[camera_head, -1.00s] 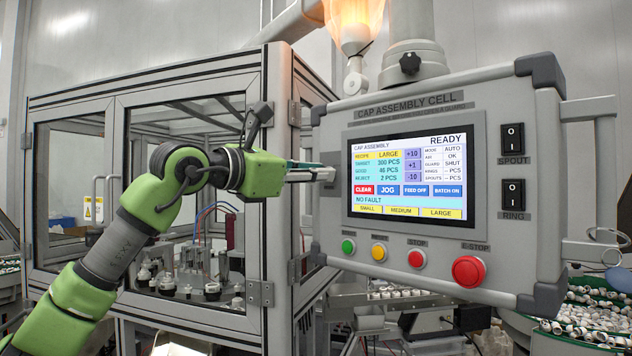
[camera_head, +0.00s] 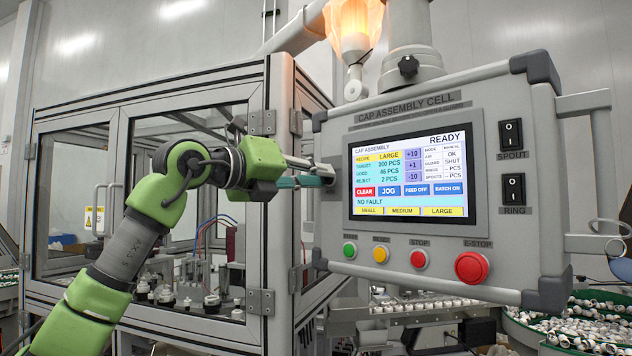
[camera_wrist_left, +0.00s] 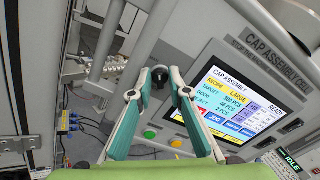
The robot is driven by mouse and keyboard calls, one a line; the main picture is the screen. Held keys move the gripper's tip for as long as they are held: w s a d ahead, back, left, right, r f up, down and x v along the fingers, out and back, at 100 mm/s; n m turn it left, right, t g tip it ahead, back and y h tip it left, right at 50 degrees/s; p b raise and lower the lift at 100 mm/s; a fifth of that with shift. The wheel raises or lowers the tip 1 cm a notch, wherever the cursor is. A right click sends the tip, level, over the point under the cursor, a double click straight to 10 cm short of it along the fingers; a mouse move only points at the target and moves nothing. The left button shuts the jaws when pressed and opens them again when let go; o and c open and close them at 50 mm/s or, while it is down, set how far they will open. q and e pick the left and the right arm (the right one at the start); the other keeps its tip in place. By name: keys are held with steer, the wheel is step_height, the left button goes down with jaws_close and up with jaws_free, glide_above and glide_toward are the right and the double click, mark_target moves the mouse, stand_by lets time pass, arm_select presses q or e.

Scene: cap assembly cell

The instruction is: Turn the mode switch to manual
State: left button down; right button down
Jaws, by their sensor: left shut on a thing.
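My right gripper is in neither view.
The panel carries a green button (camera_head: 349,250), a yellow button (camera_head: 380,254), a red stop button (camera_head: 419,259) and a large red E-stop (camera_head: 470,267). Spout (camera_head: 511,134) and ring (camera_head: 513,189) rockers are at right. A framed glass guard (camera_head: 190,180) stands left, close behind my arm.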

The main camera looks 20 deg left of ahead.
arm_select(q)
steer(key=shift+a+n+b, duration=0.1)
steer(key=shift+n+b, duration=0.2)
steer(key=shift+n, duration=0.9)
steer(key=shift+r, duration=0.1)
steer(key=c, duration=1.9)
jaws_free()
steer(key=v, duration=1.2)
